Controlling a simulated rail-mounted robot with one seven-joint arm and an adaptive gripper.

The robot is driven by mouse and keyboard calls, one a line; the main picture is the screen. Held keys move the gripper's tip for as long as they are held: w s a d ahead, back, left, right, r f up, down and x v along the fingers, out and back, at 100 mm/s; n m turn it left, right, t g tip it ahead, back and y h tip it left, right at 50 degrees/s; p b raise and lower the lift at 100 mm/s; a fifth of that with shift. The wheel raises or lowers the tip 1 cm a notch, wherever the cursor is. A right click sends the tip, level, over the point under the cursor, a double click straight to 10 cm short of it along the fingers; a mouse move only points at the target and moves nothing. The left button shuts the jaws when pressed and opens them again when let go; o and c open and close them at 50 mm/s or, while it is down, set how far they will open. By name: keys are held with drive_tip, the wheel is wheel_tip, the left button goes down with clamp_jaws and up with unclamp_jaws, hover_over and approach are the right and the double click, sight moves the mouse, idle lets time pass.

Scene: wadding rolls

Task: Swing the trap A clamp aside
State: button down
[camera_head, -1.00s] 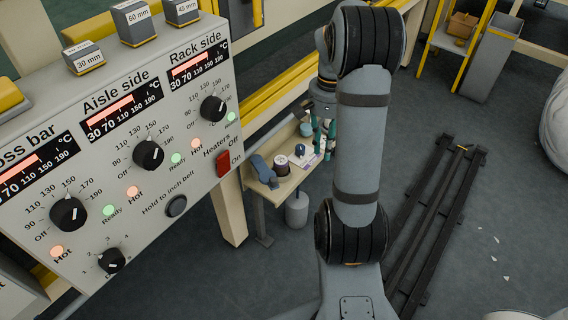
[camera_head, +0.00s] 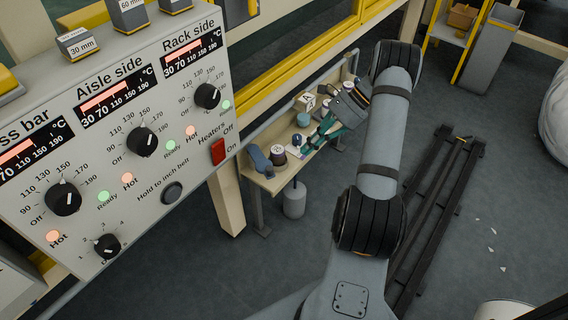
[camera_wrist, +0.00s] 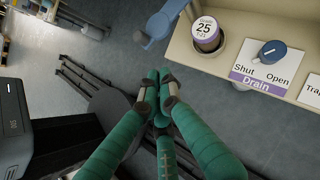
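My gripper (camera_wrist: 160,98) has green fingers whose tips are drawn together with nothing seen between them. In the head view my gripper (camera_head: 318,137) is small, over the bench shelf (camera_head: 285,183). In the wrist view the tips are beside the front edge of the shelf (camera_wrist: 232,76), apart from its items. A card reading "Trap" (camera_wrist: 312,92) is cut off at the right edge. I cannot make out the trap A clamp for certain in either view. A blue knob (camera_wrist: 272,53) sits on the "Drain" card (camera_wrist: 262,79), marked Shut and Open.
A blue-grey bracket-like part (camera_wrist: 163,22) is at the shelf's left end. A tin marked 25 (camera_wrist: 206,32) stands in a round holder. A control panel (camera_head: 190,150) fills the left of the head view. Dark rails (camera_head: 440,215) lie on the floor at right.

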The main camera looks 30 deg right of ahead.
drive_tip(key=w+a+f+b, duration=0.1)
drive_tip(key=a+f+b, duration=0.1)
drive_tip(key=a, duration=0.5)
drive_tip(key=shift+a+f, duration=0.2)
drive_tip(key=shift+f, duration=0.6)
drive_tip(key=shift+w+d, duration=0.1)
